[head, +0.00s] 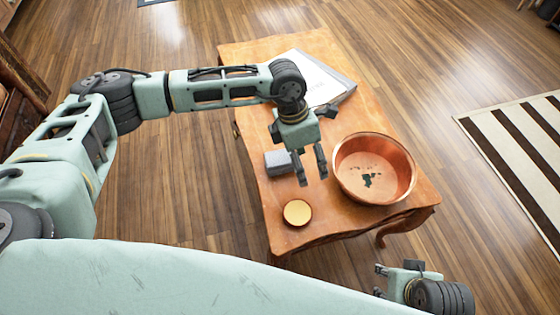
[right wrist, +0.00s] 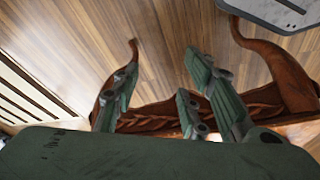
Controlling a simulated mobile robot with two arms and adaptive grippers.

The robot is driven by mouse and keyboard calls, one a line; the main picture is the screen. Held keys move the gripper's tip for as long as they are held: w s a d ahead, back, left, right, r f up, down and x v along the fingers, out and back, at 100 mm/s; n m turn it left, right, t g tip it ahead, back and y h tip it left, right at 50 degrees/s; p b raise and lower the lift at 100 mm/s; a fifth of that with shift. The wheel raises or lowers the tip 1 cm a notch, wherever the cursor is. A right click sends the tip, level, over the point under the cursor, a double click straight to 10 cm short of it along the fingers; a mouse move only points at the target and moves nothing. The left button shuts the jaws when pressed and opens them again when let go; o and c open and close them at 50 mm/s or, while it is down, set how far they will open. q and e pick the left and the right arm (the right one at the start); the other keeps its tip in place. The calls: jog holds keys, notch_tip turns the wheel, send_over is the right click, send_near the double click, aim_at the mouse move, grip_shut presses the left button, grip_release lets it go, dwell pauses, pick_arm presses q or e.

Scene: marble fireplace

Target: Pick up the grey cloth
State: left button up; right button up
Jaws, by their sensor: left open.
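The grey cloth (head: 278,162) looks like a small folded block and lies near the left edge of the wooden table (head: 260,85). My left gripper (head: 312,181) is open over the table, just right of the cloth in the head view, with its fingers pointing down. It looks empty and apart from the cloth. My right gripper (head: 379,281) is off the table's near right corner. It is open and empty, and its fingers also show in the right wrist view (right wrist: 160,90). The cloth is not seen in the right wrist view.
A copper bowl (head: 375,167) with dark bits inside stands right of my left gripper. A round gold-coloured disc (head: 297,212) lies near the front edge. A white and grey flat item (head: 312,80) lies at the back. A striped rug (head: 520,150) is on the floor at right.

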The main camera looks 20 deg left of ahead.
aim_at(280, 157)
pick_arm(q)
jog(key=w+a+y, duration=0.1)
jog(key=a, duration=0.3)
jog(key=w+a+y, duration=0.1)
jog(key=a, duration=0.2)
jog(key=shift+w+r+t+y, duration=0.15)
jog(key=shift+w+t+y, duration=0.15)
jog(key=shift+w+a+f, duration=0.1)
jog(key=shift+a+f, duration=0.15)
jog(key=shift+f, duration=0.3)
jog(key=shift+w+a+f, duration=0.1)
jog(key=shift+a+f, duration=0.15)
jog(key=shift+f, duration=0.3)
jog(key=shift+f+b, duration=0.35)
notch_tip(280, 157, down, 5)
jog(key=shift+d+r+b, duration=0.1)
jog(key=shift+b, duration=0.35)
jog(key=shift+r, duration=0.1)
jog(key=c, duration=1.2)
pick_arm(e)
jog(key=shift+v, duration=1.6)
pick_arm(q)
jog(key=shift+r, duration=0.1)
